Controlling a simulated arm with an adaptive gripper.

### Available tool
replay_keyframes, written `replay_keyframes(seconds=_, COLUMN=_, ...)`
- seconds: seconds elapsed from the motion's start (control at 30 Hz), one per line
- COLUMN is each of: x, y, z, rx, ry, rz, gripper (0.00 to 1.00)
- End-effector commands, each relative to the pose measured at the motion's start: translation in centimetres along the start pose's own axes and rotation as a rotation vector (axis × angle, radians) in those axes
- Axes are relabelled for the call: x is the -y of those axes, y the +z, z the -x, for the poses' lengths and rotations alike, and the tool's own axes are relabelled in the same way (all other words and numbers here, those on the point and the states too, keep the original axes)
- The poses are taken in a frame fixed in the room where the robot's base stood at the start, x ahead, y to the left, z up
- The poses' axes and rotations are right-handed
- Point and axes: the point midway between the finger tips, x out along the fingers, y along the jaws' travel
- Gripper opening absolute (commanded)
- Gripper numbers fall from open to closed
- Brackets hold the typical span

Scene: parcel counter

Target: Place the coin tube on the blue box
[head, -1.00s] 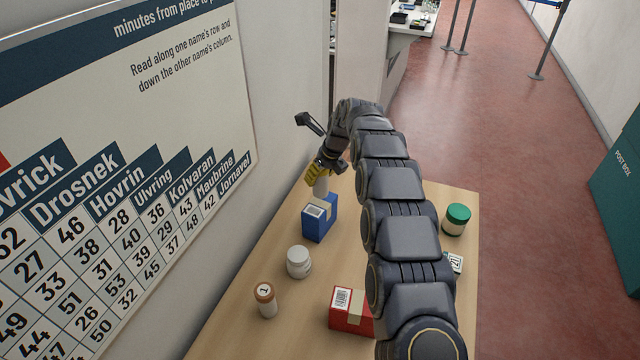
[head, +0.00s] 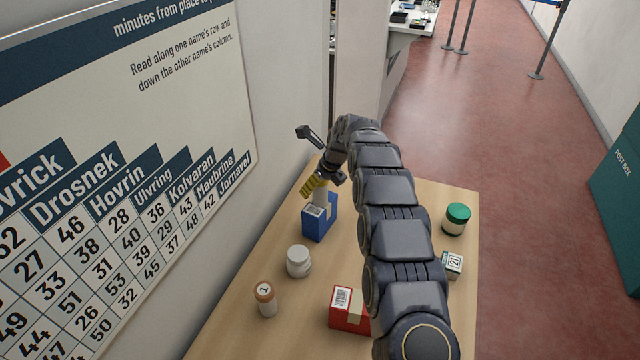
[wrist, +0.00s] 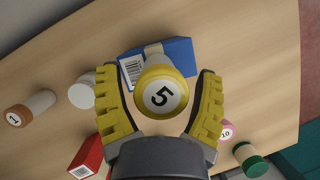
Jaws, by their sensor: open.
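The coin tube, pale with a yellow cap marked 5 (wrist: 162,95), stands on top of the blue box (wrist: 178,55). In the head view the tube (head: 320,198) looks upright on the blue box (head: 320,223), its upper part partly hidden by my gripper (head: 322,184). In the wrist view my gripper (wrist: 162,105) is open, with one yellow-padded finger on each side of the cap. Narrow gaps show between the fingers and the cap. The tube's foot is mostly hidden beneath the cap in the wrist view.
A white jar (head: 299,261), an orange-capped tube marked 1 (head: 265,299) and a red box (head: 348,310) stand nearer. A green-lidded jar (head: 456,219) and a small box marked 21 (head: 453,264) are right of my arm. The wall is close on the left.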

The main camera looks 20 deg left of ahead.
Motion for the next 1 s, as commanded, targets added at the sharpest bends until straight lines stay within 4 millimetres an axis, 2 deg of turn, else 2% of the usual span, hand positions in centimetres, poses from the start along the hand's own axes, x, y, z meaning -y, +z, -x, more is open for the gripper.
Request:
replay_keyframes(seconds=0.17, x=0.0, y=0.2, z=1.4, rx=0.002, ry=-0.001, rz=0.0, gripper=0.68)
replay_keyframes(seconds=0.27, x=0.0, y=0.1, z=2.9, rx=0.001, ry=0.001, rz=-0.001, gripper=0.68)
replay_keyframes(seconds=0.5, x=0.1, y=0.2, z=8.2, rx=0.006, ry=-0.004, rz=0.0, gripper=0.68)
replay_keyframes(seconds=0.7, x=0.1, y=0.1, z=11.2, rx=0.002, ry=-0.001, rz=-0.001, gripper=0.68)
replay_keyframes(seconds=1.0, x=0.0, y=0.0, z=12.2, rx=-0.001, ry=0.0, rz=0.0, gripper=0.68)
